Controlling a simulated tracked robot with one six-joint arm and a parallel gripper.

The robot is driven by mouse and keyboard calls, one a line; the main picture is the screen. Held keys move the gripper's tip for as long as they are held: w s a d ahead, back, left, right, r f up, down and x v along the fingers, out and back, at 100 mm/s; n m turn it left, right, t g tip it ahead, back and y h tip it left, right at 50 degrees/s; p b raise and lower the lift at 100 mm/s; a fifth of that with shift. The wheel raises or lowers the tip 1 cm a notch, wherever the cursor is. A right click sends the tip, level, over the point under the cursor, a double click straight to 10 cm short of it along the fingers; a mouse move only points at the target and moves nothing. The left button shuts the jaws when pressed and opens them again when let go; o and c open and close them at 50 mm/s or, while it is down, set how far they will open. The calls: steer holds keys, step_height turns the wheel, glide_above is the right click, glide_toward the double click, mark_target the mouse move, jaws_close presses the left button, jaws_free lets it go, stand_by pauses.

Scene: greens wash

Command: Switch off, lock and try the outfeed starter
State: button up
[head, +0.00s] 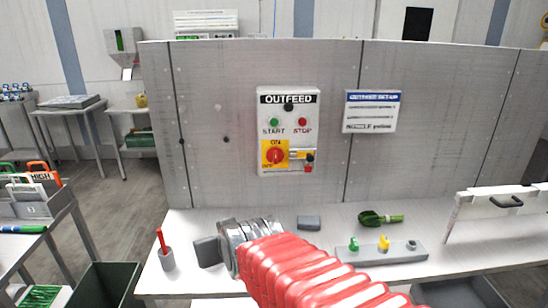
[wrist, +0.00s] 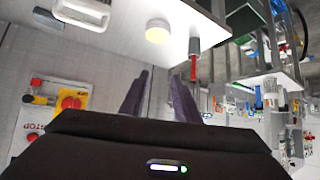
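The OUTFEED starter (head: 288,131) is a pale box on the grey wall panel. It has a green START button (head: 274,122) and a red STOP button (head: 302,122). Below is a red rotary switch (head: 275,155) on a yellow plate with ON at its top; I cannot tell where the switch points. A small black, yellow and red fitting (head: 308,160) sits to its right. The starter shows upside down in the wrist view at left, with the red switch (wrist: 73,103). My gripper (head: 207,251) is low over the bench, below and left of the starter. Its dark fingers (wrist: 160,95) are apart and empty.
A blue-headed sign (head: 371,111) hangs right of the starter.

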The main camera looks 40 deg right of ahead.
steer(key=w+d+r+m+t+h, duration=0.2)
steer(key=w+d+h, duration=0.1)
steer(key=d, duration=0.8)
steer(key=w+d+r+m+t+h, duration=0.2)
steer(key=d+h, duration=0.3)
steer(key=d, duration=0.6)
steer(key=shift+w+d+r+m+t+h, duration=0.15)
steer(key=shift+w+r+m+t+h, duration=0.2)
steer(key=shift+w+r, duration=0.3)
